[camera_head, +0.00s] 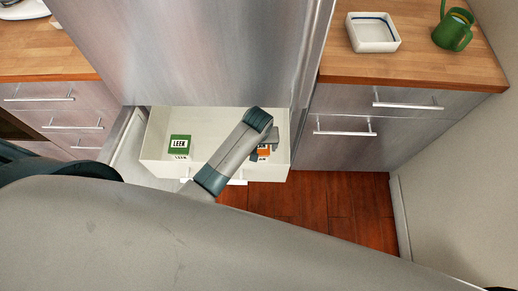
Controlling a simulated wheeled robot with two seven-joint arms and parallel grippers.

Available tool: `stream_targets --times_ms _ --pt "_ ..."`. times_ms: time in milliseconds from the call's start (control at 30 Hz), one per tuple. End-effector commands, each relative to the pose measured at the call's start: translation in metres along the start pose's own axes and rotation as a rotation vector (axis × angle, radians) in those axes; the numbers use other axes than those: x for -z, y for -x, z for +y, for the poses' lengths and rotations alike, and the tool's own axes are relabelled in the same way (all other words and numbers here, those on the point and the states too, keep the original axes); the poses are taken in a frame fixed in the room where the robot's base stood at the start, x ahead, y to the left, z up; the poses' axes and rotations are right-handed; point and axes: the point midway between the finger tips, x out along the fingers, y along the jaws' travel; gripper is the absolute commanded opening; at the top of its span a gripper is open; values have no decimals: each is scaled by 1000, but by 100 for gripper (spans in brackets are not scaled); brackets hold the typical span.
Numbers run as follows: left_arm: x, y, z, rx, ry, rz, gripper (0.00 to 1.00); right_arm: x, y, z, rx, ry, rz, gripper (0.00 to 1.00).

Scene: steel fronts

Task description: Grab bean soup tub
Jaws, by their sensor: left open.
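An orange-and-white tub (264,151) sits in the open white drawer (215,118) at the bottom of the steel fridge. It is partly hidden by my left gripper and arm, and its label is too small to read. My left gripper (266,146) is open over the right part of the drawer, at the orange tub. I cannot tell whether the fingers are around the tub or above it. A green-and-white tub marked LEEK (180,146) stands in the left part of the drawer. My right gripper is not in view.
The steel fridge front (205,50) rises just behind the drawer. A wooden counter (415,70) at right holds a white square dish (372,45) and a green watering can (451,33). Another counter (45,55) is at left. Red wooden floor (320,205) is clear right of the drawer.

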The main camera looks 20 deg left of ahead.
Motion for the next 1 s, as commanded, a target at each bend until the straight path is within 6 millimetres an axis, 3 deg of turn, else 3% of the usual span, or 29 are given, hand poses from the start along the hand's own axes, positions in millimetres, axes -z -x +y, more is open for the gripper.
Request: stream_targets --times_ms 533,1000 --pt "2 -7 1 1 -1 0 81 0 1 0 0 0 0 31" --pt "9 -51 4 1 0 1 81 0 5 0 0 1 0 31"
